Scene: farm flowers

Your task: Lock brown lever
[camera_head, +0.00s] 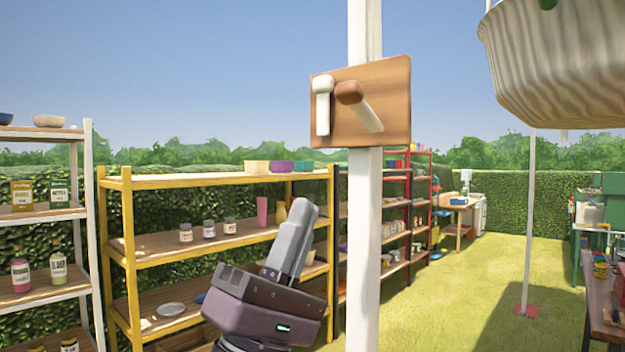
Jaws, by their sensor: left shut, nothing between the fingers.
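A wooden board (392,100) is fixed to a white post, upper middle of the view. The brown lever (350,93) has a brown round head and a pale handle slanting down to the right across the board. A white lever (323,106) beside it on the left hangs straight down. My left gripper (301,209) is below and left of the board, pointing up, apart from both levers. Its fingers are shut and hold nothing. My right gripper is out of view.
The white post (366,230) runs down from the board, right of my left gripper. Yellow shelves (128,250) with jars stand behind the gripper. A large wooden hanging planter (555,65) fills the upper right. Open grass (460,285) lies to the right.

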